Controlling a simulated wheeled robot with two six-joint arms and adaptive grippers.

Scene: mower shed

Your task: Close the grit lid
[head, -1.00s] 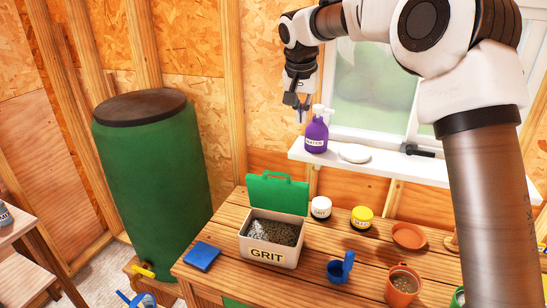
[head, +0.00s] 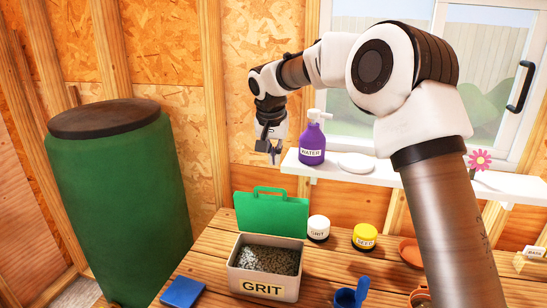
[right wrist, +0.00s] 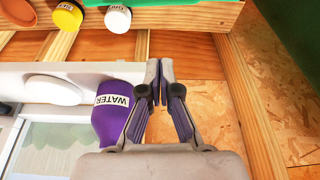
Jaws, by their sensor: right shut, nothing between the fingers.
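The grit box (head: 263,285) is a cream box labelled GRIT, filled with grey grit, on the wooden bench. Its green lid (head: 272,214) with a handle stands open, upright at the back of the box. A green edge, probably the lid, shows at the top of the right wrist view (right wrist: 290,22). My right gripper (head: 274,155) is shut and empty, in the air above and behind the lid, left of the purple water bottle (head: 312,140). It also shows in the right wrist view (right wrist: 160,68). My left gripper is not in view.
The white shelf (head: 375,174) under the window holds the water bottle and a white dish (head: 356,163). On the bench are a white jar (head: 318,228), a yellow jar (head: 365,236), a blue cup (head: 346,298) and a blue block (head: 182,292). A green barrel (head: 115,205) stands left.

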